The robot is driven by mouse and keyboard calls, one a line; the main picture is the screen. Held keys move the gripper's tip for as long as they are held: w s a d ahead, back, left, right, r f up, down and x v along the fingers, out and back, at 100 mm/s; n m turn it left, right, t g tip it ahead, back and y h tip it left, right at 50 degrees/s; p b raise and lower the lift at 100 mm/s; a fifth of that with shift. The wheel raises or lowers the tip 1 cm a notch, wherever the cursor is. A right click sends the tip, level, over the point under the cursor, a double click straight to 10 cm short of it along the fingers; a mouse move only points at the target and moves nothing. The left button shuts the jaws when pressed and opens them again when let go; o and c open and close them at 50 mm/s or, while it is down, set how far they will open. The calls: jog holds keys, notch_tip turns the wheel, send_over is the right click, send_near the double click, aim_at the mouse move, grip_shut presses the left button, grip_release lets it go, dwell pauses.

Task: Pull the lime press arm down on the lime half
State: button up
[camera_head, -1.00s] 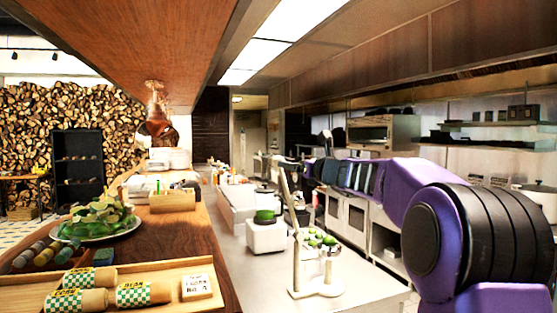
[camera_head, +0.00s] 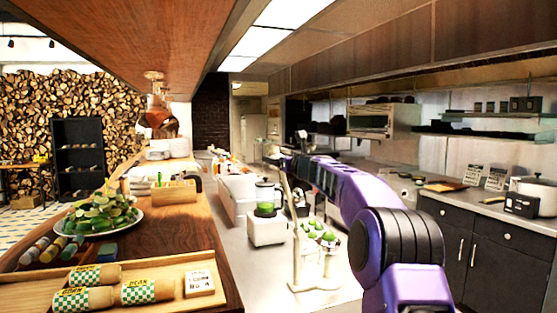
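The lime press (camera_head: 294,255) is a pale stand on the steel counter in the middle of the head view. Its long arm (camera_head: 287,195) stands raised, nearly upright and slightly tilted. To its right, at the cup (camera_head: 311,264), are several green limes or lime halves (camera_head: 328,236); I cannot tell which one lies in the press. My purple arm reaches away from the lower right to behind the press. My gripper (camera_head: 291,164) is small and dark at its far end, near the top of the press arm. Its fingers and any contact are unclear.
Steel counter in front of the appliance is clear. Dark cabinets (camera_head: 470,250) line the right.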

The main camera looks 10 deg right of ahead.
grip_shut()
dwell(1.3)
